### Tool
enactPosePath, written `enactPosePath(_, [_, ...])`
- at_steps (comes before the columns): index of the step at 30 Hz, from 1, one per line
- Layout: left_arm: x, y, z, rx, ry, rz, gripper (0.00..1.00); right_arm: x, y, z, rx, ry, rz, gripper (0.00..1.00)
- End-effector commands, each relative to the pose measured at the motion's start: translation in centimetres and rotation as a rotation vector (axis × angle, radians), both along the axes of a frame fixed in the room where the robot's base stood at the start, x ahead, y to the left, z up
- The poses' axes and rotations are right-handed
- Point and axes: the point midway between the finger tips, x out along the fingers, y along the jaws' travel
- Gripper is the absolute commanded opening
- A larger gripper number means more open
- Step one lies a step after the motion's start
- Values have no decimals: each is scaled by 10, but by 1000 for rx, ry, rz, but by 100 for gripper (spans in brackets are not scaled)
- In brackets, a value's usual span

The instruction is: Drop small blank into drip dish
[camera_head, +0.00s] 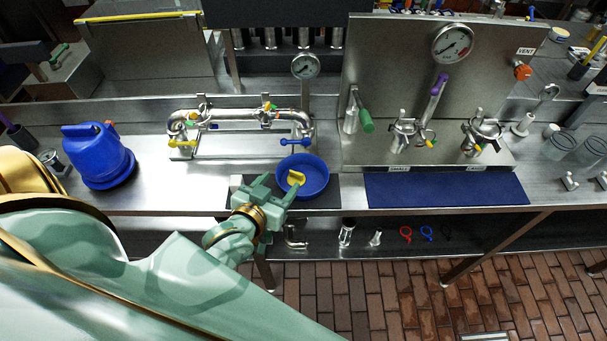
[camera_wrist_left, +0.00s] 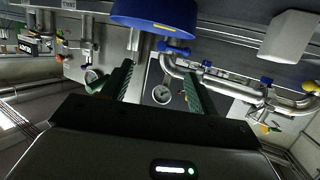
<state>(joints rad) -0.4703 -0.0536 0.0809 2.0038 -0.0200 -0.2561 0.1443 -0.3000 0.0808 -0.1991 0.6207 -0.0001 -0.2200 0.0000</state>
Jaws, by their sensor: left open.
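The blue round drip dish (camera_head: 317,184) stands on a dark mat near the front edge of the bench. A small curved yellow piece (camera_head: 296,178) shows inside it; I cannot tell for sure whether it is the small blank. My left gripper (camera_head: 279,186) is open at the dish's left front side, its fingers close to the rim. In the left wrist view the open fingers (camera_wrist_left: 160,88) hold nothing between them. A large blue round shape (camera_wrist_left: 160,14), probably the dish, is at the top there. My right gripper is not in view.
A pipe run (camera_head: 230,116) with coloured handles stands behind the dish. A blue jug (camera_head: 97,160) is at the left. To the right are an upright panel (camera_head: 390,60) with a gauge and a clear blue mat (camera_head: 445,189). Fittings and rings lie on the lower shelf.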

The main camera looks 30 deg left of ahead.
Motion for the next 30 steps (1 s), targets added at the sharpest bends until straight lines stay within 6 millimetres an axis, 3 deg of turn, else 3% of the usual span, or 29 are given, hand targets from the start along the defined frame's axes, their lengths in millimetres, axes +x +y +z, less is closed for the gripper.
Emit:
enactPosePath(3, [-24,-3,8,0,2,0,60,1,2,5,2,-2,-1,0])
enactPosePath(9, [-44,-5,14,0,0,0,60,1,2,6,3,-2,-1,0])
enactPosePath(25, [-46,-5,12,12,5,-4,60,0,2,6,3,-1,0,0])
enactPosePath(28, [-55,-8,-16,14,68,-11,60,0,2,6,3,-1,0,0])
enactPosePath(30, [-69,-14,-53,12,153,-27,60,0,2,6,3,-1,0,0])
